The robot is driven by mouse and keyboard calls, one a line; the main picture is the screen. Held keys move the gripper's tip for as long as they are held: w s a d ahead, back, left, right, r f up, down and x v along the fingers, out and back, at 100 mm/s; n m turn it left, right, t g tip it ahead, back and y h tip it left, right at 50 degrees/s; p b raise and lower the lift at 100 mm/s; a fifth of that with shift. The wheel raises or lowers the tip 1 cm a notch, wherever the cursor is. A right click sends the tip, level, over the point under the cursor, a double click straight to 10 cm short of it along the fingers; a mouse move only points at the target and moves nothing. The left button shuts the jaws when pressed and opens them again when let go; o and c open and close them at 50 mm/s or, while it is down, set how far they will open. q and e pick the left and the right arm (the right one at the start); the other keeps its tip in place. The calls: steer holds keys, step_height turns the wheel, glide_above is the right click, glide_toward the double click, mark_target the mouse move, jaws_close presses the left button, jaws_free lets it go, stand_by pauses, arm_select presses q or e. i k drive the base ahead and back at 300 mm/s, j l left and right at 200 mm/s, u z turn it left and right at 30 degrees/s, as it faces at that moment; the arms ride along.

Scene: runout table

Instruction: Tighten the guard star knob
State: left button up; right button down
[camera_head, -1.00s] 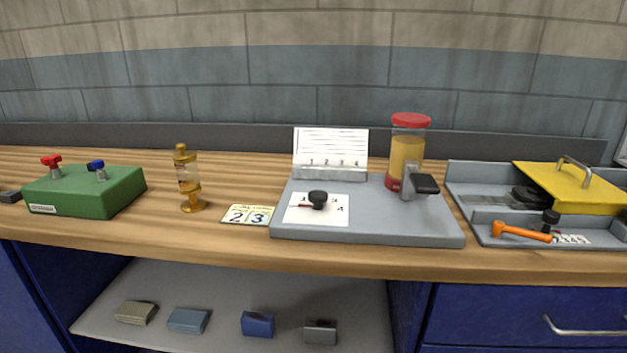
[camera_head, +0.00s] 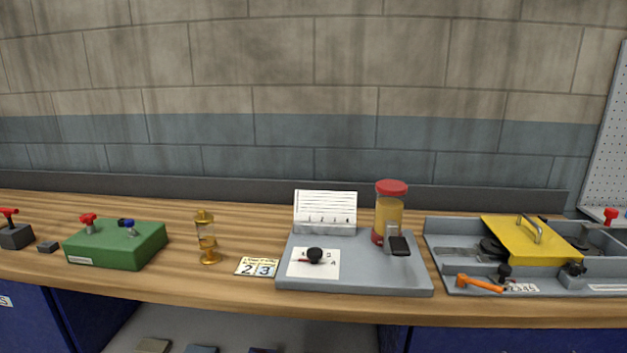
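The yellow guard (camera_head: 530,239) with a metal handle on top sits tilted over a grey tray fixture (camera_head: 432,235) at the right of the bench. Neither of my grippers shows in the view.
A grey base plate (camera_head: 410,281) carries a black knob on a white dial card, a red-capped jar (camera_head: 389,214) and a white card. A green box (camera_head: 115,246), brass oiler (camera_head: 207,240) and number card (camera_head: 257,267) stand left. A pegboard (camera_head: 609,150) is at far right.

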mark_target(575, 268)
steer(key=z, duration=1.45)
